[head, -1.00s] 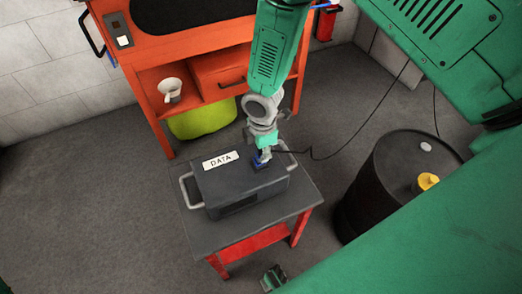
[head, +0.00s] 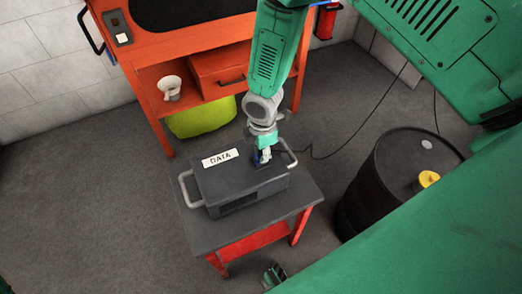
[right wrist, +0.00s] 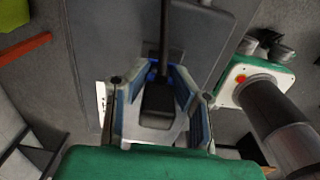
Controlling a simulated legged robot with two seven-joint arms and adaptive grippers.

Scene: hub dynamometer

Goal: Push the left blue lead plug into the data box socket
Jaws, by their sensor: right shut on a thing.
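The dark grey data box (head: 235,180) stands on a small red-legged table with a dark top (head: 215,237); its white label reads DATA. My right gripper (head: 262,157) points down at the right part of the box's top. In the right wrist view my right gripper (right wrist: 160,90) is shut on the lead plug (right wrist: 157,102), a black body with some blue beside it. Its black lead (right wrist: 166,35) runs away toward the top of that view. The socket is hidden under the plug and fingers, so I cannot tell how far in the plug sits.
An orange bench (head: 160,55) with a white mug (head: 170,87) stands behind the table. A black barrel (head: 385,190) stands to the right. Metal handles (head: 185,190) flank the box. A thin cable (head: 335,150) runs across the floor to the right.

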